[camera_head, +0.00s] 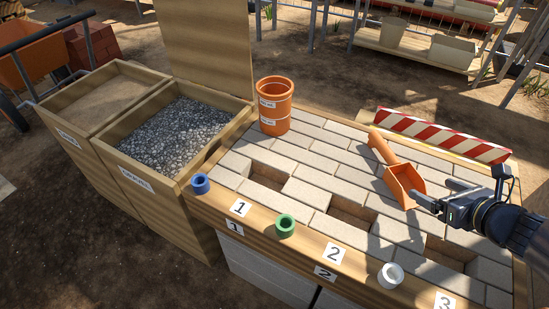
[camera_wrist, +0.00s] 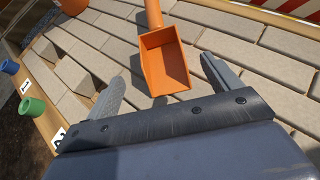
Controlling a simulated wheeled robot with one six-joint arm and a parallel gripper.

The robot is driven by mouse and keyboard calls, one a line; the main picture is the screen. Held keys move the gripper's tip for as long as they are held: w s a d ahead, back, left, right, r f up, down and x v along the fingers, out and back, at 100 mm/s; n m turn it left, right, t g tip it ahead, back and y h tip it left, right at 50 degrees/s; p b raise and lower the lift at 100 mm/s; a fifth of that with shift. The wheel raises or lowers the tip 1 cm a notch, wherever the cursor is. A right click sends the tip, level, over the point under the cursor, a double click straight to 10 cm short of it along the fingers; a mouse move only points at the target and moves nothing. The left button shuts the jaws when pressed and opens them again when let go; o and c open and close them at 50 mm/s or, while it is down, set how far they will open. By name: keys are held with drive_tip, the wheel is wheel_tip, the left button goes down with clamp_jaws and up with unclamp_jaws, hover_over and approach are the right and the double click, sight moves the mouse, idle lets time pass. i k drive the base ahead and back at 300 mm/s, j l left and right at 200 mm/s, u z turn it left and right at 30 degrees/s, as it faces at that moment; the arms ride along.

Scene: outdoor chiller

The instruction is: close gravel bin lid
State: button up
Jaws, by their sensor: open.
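The gravel bin (camera_head: 125,172) is a wooden box on the left, filled with grey gravel. Its lid (camera_head: 205,45) stands upright and open at the bin's back edge. My gripper (camera_head: 432,194) is at the right over the paved table, far from the lid, and its jaws are open and empty. In the wrist view my two fingers (camera_wrist: 160,85) are spread apart. An orange scoop (camera_head: 405,185) lies on the pavers just beyond the fingertips. It also shows in the wrist view (camera_wrist: 165,60). The lid is not in the wrist view.
A second wooden bin (camera_head: 55,105) with sand stands left of the gravel bin. An orange bucket (camera_head: 273,104) stands on the table near the lid. Blue (camera_head: 200,184), green (camera_head: 285,225) and white (camera_head: 390,276) rings line the front edge. A striped barrier (camera_head: 445,135) is behind the scoop.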

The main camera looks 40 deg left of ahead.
sight(207, 43)
drive_tip(key=u, duration=2.4)
